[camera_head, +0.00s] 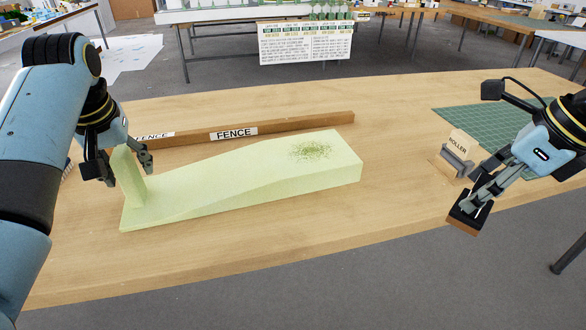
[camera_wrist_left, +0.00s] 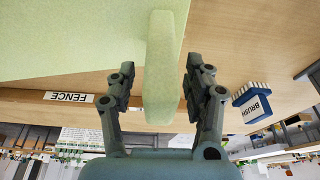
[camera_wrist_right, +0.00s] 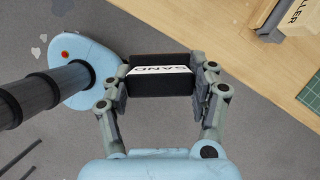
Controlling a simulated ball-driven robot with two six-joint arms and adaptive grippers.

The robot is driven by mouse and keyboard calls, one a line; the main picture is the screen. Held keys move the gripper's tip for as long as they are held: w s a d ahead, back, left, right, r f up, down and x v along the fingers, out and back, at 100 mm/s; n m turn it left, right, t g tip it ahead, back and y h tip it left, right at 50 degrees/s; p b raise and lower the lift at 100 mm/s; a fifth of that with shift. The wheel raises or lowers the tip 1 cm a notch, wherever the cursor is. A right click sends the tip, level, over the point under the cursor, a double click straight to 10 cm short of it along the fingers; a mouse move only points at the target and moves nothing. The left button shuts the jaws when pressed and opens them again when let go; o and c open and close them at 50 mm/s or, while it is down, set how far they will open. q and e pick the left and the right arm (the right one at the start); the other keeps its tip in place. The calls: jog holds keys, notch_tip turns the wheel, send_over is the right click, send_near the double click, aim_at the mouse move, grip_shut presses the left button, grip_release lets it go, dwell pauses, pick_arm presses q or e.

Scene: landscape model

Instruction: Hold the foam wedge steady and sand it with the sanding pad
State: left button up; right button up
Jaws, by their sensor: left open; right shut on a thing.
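The pale green foam wedge (camera_head: 250,178) lies on the table, its thick end to the right with a dark speckled patch on top. An upright green tab (camera_head: 128,178) stands at its thin left end. My left gripper (camera_head: 122,172) is open with its fingers on either side of this tab; gaps show beside the tab (camera_wrist_left: 160,75) in the left wrist view. My right gripper (camera_head: 478,198) is shut on the black sanding pad (camera_head: 466,215), held near the table's front right edge, away from the wedge. The pad (camera_wrist_right: 162,82) reads "SAND" in the right wrist view.
A wooden fence (camera_head: 290,126) runs along the wedge's far side. A block labelled "ROLLER" (camera_head: 457,150) stands near my right gripper, and a green cutting mat (camera_head: 475,125) lies behind it. A blue brush (camera_wrist_left: 251,104) shows in the left wrist view.

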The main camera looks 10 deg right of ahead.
pick_arm(q)
jog(key=shift+x, duration=0.85)
grip_shut()
jog(key=shift+s+d+f, duration=0.2)
jog(key=shift+f, duration=0.05)
dwell(1.4)
